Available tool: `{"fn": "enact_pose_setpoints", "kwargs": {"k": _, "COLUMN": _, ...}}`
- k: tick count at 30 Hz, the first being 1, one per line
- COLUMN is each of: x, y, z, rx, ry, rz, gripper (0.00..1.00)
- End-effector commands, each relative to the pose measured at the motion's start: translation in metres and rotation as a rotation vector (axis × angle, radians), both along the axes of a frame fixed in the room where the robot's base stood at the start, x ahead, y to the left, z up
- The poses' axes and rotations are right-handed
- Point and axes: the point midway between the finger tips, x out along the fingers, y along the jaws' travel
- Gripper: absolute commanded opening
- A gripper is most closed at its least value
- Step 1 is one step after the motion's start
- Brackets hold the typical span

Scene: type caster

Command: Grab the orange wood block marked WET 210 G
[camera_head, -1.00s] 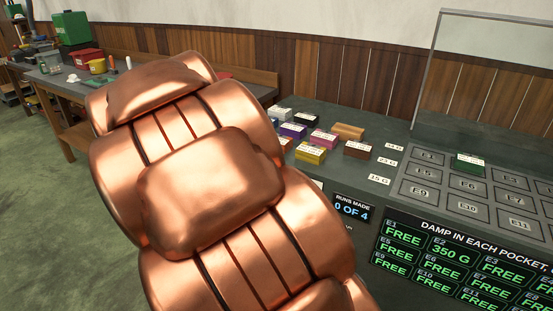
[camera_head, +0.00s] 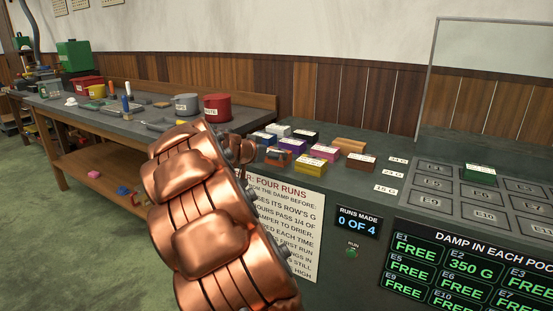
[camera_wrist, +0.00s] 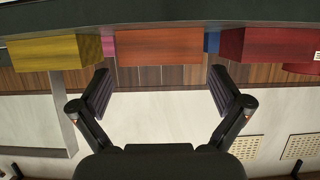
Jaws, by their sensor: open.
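The orange wood block (camera_head: 279,158) stands at the front left of the group of coloured blocks on the bench, just right of my arm's far end. Its label is too small to read. In the wrist view, which looks upside down, the orange block (camera_wrist: 160,46) is centred ahead of my gripper (camera_wrist: 162,84). My gripper is open and empty, its two black fingers spread to either side of the block's lower-picture edge. The fingers are hidden behind my copper arm in the head view.
A yellow block (camera_wrist: 57,52) and a red block (camera_wrist: 267,46) flank the orange one closely. Pink and blue blocks show behind. A brown block (camera_head: 361,161) and a tan block (camera_head: 349,145) lie to the right, before the numbered pockets (camera_head: 432,170). A red pot (camera_head: 217,107) stands behind my arm.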

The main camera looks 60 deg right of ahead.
Motion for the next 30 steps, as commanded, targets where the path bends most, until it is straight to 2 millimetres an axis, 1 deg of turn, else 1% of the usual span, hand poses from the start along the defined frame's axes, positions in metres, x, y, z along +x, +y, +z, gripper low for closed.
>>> {"fn": "enact_pose_setpoints", "kwargs": {"k": 6, "x": 0.001, "y": -0.021, "z": -0.013, "rx": 0.003, "ry": 0.002, "rz": -0.001, "gripper": 1.0}}
{"fn": "enact_pose_setpoints", "kwargs": {"k": 12, "x": 0.002, "y": -0.04, "z": -0.02, "rx": 0.001, "ry": -0.001, "rz": -0.002, "gripper": 1.0}}
{"fn": "enact_pose_setpoints", "kwargs": {"k": 16, "x": 0.003, "y": -0.045, "z": -0.022, "rx": 0.001, "ry": 0.0, "rz": -0.001, "gripper": 1.0}}
{"fn": "enact_pose_setpoints", "kwargs": {"k": 23, "x": 0.002, "y": -0.046, "z": -0.023, "rx": 0.001, "ry": 0.0, "rz": -0.001, "gripper": 1.0}}
{"fn": "enact_pose_setpoints", "kwargs": {"k": 30, "x": 0.002, "y": -0.046, "z": -0.023, "rx": 0.001, "ry": 0.0, "rz": -0.001, "gripper": 0.75}}
